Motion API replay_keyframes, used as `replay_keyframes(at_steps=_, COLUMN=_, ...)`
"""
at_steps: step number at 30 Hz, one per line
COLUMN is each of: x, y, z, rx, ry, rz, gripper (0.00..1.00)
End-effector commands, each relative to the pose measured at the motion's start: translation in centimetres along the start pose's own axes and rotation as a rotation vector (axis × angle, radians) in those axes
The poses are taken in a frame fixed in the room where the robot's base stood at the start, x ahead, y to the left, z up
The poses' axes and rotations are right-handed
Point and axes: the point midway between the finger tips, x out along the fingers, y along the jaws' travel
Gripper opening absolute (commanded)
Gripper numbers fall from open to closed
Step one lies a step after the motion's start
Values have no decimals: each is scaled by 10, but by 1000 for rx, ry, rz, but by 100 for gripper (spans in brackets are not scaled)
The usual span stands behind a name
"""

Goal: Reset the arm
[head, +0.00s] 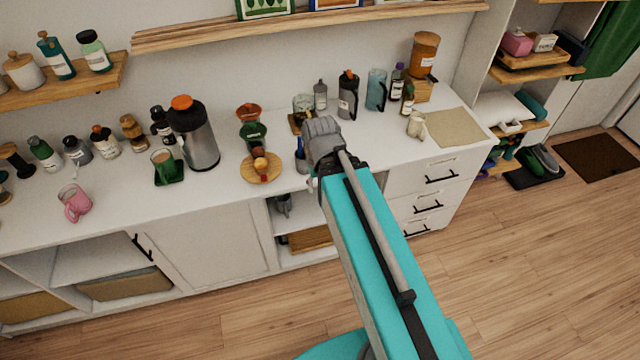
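My arm shows in the head view, reaching up from the lower right across the front of the counter, with a grey joint at its upper end. I can make out no gripper fingers. Whether my gripper holds anything does not show. The grey joint overlaps the white counter (232,188) in the picture, in front of some small items; I cannot tell whether it touches them.
A wooden shelf (300,22) runs above.

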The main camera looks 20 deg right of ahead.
Motion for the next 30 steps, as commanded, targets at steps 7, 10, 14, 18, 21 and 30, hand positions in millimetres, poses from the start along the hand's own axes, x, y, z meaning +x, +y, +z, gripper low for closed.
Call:
replay_keyframes(at_steps=7, x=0, y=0, z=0, rx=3, ry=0, rz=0, gripper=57)
replay_keyframes(at_steps=10, x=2, y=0, z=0, rx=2, ry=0, rz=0, gripper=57)
replay_keyframes(at_steps=14, x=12, y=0, z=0, rx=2, ry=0, rz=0, gripper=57)
replay_keyframes(at_steps=18, x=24, y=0, z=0, rx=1, ry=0, rz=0, gripper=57)
replay_keyframes(at_steps=21, x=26, y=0, z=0, rx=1, ry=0, rz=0, gripper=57)
replay_keyframes(at_steps=30, x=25, y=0, z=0, rx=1, ry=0, rz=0, gripper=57)
